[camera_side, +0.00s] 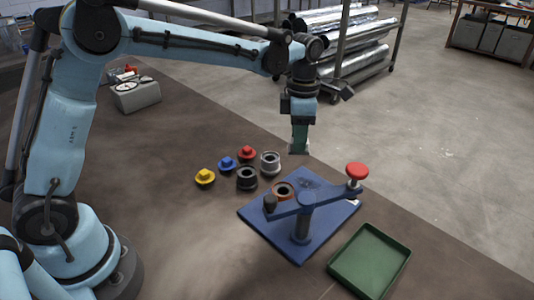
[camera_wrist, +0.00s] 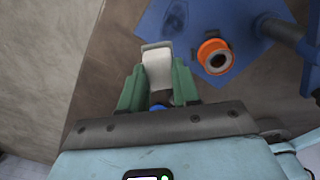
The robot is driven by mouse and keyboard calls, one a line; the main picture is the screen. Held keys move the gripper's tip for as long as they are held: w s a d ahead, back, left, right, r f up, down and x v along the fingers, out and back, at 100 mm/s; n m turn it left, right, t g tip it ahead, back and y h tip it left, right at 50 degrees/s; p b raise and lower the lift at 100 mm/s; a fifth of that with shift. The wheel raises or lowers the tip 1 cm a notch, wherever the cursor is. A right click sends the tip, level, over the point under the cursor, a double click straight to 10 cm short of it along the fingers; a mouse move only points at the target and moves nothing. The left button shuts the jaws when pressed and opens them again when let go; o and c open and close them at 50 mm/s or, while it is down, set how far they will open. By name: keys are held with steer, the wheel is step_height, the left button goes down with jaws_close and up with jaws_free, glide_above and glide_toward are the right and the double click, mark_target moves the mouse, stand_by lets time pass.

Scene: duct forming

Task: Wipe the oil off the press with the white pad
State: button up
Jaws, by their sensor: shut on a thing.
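My gripper (camera_side: 300,138) hangs fingers-down above the table, just behind the press's far edge. It is shut on the white pad (camera_wrist: 157,68), which sticks out past the green fingers in the wrist view. Only a pale sliver of the pad shows in the side view. The blue press (camera_side: 303,222) has a flat plate, a post and an arm with a red knob (camera_side: 357,171). A dark oil smear (camera_wrist: 175,14) lies on the plate and also shows in the side view (camera_side: 311,184). The pad is apart from the smear in the wrist view.
Yellow (camera_side: 205,177), blue (camera_side: 227,163) and red (camera_side: 247,153) pieces and two collars stand left of the press. A green tray (camera_side: 369,262) lies at front right.

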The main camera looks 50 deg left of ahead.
steer(key=shift+f, duration=0.1)
steer(key=shift+f, duration=4.15)
steer(key=shift+d+r, duration=0.15)
steer(key=shift+d, duration=0.7)
steer(key=shift+c, duration=0.5)
steer(key=shift+d, duration=3.05)
steer(key=shift+a, duration=4)
steer(key=shift+d+r, duration=0.1)
steer(key=shift+r, duration=4)
